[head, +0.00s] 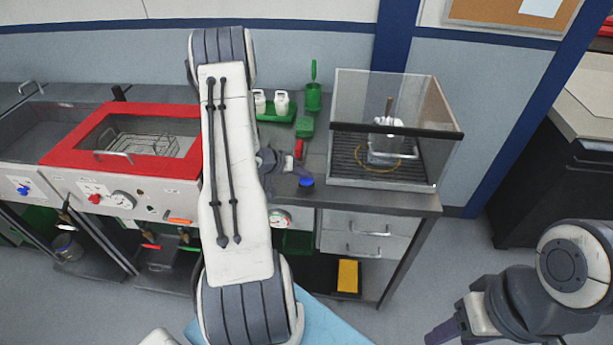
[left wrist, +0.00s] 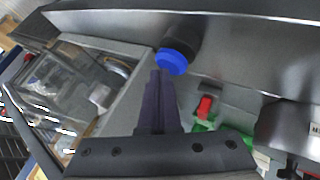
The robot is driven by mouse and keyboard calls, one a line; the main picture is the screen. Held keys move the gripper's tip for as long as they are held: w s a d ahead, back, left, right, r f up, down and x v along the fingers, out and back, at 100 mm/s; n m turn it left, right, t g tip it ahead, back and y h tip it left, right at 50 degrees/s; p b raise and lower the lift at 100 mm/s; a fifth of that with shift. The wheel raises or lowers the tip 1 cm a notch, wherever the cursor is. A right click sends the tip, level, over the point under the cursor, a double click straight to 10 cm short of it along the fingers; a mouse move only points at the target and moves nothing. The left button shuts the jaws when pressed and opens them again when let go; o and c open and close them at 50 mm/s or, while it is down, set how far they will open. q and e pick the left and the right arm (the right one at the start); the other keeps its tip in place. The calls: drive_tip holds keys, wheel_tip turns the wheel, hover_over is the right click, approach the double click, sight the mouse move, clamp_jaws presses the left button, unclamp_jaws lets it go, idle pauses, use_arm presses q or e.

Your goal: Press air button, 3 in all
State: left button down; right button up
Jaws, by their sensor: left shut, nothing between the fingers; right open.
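A blue round button (head: 306,182) with a dark base is at the front edge of the counter, left of the clear case. In the left wrist view the blue button (left wrist: 173,62) is just beyond the fingertips. My left gripper (head: 288,166) is shut and empty, its tips close to the button. The left wrist view shows the dark purple fingers (left wrist: 160,78) together, tips at the button's lower edge; I cannot tell whether they touch. My right gripper (head: 438,336) is open at the bottom right, away from the counter, partly cut off by the frame.
A clear case (head: 397,165) with a metal fixture stands on the counter at the right. A red-framed basin (head: 75,150) is at the left. A green tray with white bottles (head: 277,114) and a red part (head: 299,148) lie behind the left gripper. A pressure gauge (head: 280,218) is below.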

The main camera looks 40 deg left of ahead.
sight(304, 181)
use_arm(q)
drive_tip(key=shift+r+p, duration=1.15)
drive_tip(key=shift+p, duration=0.25)
wheel_tip(304, 181, up, 5)
drive_tip(key=p, duration=0.5)
drive_tip(key=shift+p, duration=0.35)
